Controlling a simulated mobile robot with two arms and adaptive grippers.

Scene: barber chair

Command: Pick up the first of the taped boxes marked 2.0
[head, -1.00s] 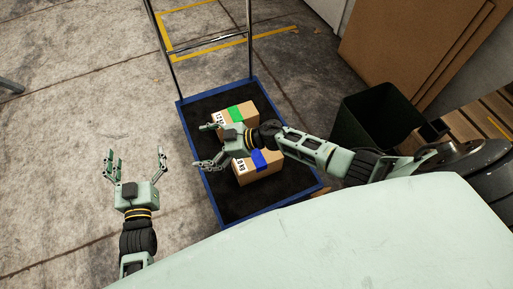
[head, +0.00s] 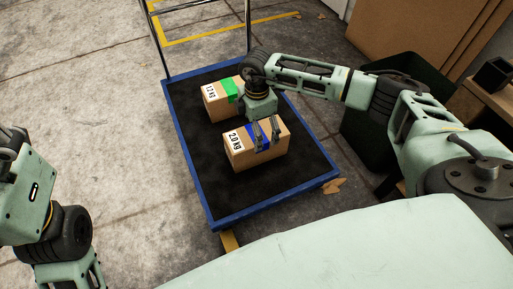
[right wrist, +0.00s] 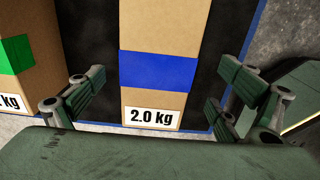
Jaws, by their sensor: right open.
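The cardboard box marked 2.0 kg (head: 240,157) with blue tape lies on the dark deck of a cart in the head view. In the right wrist view the same box (right wrist: 158,25) runs up the middle, its label toward me. My right gripper (head: 266,136) hangs over the blue tape, pointing down. In the right wrist view my right gripper (right wrist: 167,85) is open, its fingers spread left and right of the box. Contact cannot be told. My left gripper (head: 25,190) is at the left edge, its fingers not visible.
A green-taped box marked 1.2 kg (head: 212,102) lies beside it, toward the back. The blue-rimmed cart (head: 190,165) has free deck in front. A dark bin (head: 365,135) stands to the right. Large brown boards (head: 410,40) lean at the back right.

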